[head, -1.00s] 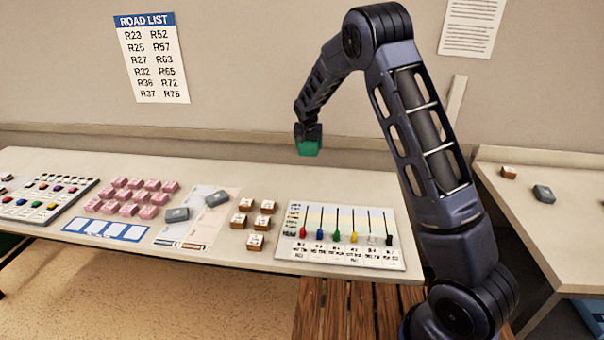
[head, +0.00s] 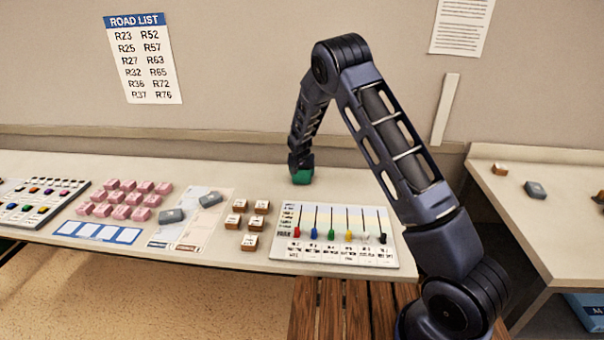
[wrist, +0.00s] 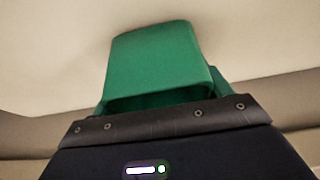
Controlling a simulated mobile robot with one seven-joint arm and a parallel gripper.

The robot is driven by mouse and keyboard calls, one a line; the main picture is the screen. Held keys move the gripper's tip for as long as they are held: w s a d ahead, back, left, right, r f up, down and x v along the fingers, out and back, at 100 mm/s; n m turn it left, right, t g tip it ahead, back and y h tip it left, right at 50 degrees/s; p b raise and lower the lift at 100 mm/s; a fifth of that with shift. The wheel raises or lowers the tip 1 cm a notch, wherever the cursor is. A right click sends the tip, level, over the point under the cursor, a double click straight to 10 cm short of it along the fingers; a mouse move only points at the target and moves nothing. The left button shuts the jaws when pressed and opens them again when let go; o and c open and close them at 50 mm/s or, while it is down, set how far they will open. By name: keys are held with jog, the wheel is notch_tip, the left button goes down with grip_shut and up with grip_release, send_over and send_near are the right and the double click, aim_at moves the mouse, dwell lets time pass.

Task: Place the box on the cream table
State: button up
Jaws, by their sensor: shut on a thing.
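The green box (head: 302,177) is in my gripper (head: 301,168), at the back of the long cream table (head: 350,183) in the head view. My gripper is shut on it and points down. The box is at or just above the tabletop; I cannot tell whether it touches. In the wrist view the green box (wrist: 158,58) fills the upper middle, with the pale table surface behind it. The fingertips are largely hidden by the box and the gripper body.
A slider board (head: 340,258) lies in front of the box. Several brown-and-white blocks (head: 250,242), grey blocks (head: 171,216) and pink blocks (head: 124,212) lie to the left. A second table (head: 560,220) stands at right. Table around the box is clear.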

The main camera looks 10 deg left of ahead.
jog(key=shift+f, duration=0.25)
jog(key=shift+f, duration=0.1)
jog(key=o, duration=1.1)
jog(key=v, duration=1.2)
